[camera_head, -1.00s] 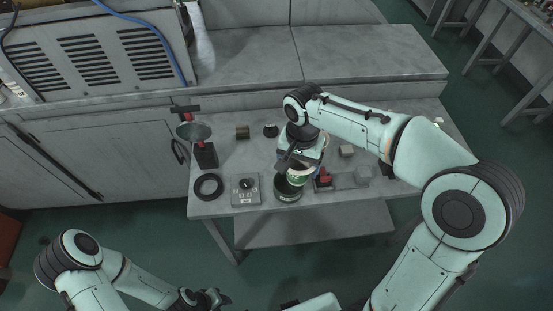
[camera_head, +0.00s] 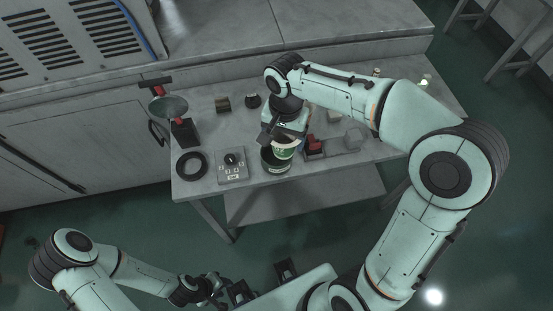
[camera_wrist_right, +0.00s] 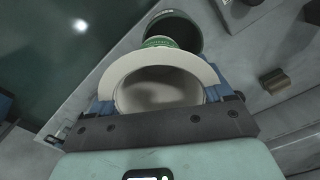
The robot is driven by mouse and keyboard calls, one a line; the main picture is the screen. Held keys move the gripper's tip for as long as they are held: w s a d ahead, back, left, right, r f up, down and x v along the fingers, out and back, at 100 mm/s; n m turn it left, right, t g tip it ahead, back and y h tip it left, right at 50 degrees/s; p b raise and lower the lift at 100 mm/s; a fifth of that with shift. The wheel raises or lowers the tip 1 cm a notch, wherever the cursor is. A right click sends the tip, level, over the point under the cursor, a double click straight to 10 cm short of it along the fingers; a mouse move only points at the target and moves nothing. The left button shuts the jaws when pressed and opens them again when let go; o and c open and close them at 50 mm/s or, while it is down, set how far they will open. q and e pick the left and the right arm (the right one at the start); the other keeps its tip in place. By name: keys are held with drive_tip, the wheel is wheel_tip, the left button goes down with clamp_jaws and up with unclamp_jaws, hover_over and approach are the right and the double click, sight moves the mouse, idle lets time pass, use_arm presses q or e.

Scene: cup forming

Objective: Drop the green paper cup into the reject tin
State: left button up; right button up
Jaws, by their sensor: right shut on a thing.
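The green paper cup (camera_head: 285,151), with a white rim, is in my right gripper (camera_head: 288,139) in the head view. The gripper is shut on it. In the right wrist view, the cup's wide white rim (camera_wrist_right: 116,75) and open mouth face the camera, between blue fingers (camera_wrist_right: 160,100). The dark green reject tin (camera_head: 270,165) stands on the table, just below the cup in the head view. Its dark opening (camera_wrist_right: 183,22) shows beyond the cup in the wrist view. The cup overlaps the tin in both views; the exact height gap is unclear. My left gripper (camera_head: 216,289) is low, away from the table; its jaws are too small to judge.
Left of the tin are a grey control box (camera_head: 232,167) and a black ring (camera_head: 191,165). A red-and-grey device (camera_head: 315,147) is close on the right. A small brown block (camera_head: 222,104) is behind.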

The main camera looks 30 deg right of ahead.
use_arm(q)
drive_tip(key=shift+w, duration=0.1)
use_arm(e)
drive_tip(key=shift+w, duration=0.1)
drive_tip(key=o, duration=1)
drive_tip(key=shift+r, duration=0.1)
use_arm(q)
drive_tip(key=w+r+p, duration=0.1)
drive_tip(key=r+p, duration=0.1)
drive_tip(key=r, duration=0.1)
drive_tip(key=shift+w, duration=0.35)
use_arm(e)
wheel_tip(320, 180, up, 13)
drive_tip(key=shift+r, duration=0.15)
